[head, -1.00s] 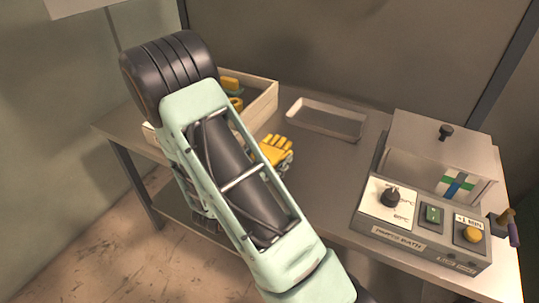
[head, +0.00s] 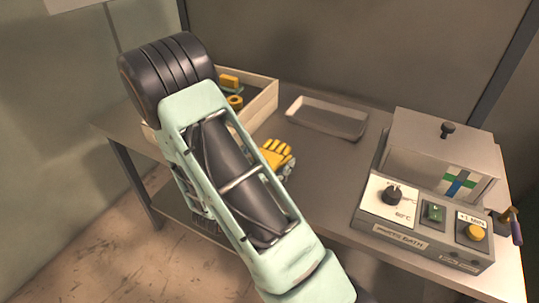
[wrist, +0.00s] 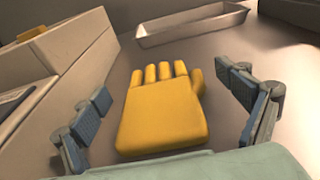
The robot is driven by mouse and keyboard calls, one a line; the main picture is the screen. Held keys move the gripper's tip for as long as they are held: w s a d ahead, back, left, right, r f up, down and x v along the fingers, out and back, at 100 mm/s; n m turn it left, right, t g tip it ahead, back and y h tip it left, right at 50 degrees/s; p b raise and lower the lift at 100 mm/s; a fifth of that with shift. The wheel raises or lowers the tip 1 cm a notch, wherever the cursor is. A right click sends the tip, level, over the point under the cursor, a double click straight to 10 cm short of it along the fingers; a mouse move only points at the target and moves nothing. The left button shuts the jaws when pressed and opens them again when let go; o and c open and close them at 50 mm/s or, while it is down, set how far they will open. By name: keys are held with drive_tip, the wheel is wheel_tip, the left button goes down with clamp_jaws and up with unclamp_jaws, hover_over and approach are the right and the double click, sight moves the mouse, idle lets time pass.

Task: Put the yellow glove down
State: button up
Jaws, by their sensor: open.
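The yellow glove (wrist: 162,115) lies on the grey table in the wrist view, its fingers pointing away from me. In the head view the glove (head: 275,153) shows only in part, past the edge of my arm, which hides the rest. My gripper (wrist: 168,105) is open, with one finger on each side of the glove and a visible gap on both sides. In the head view my arm hides most of the gripper.
A wooden box (head: 262,105) with yellow items stands left of the glove. An empty shallow tray (head: 327,118) lies behind it. A bath unit (head: 420,225) with a knob and buttons stands at the right. Bare tabletop lies between the glove and the bath unit.

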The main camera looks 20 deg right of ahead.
drive_tip(key=shift+r+p, duration=0.45)
drive_tip(key=p+v, duration=0.1)
drive_tip(key=v, duration=1.1)
drive_tip(key=shift+r, duration=0.15)
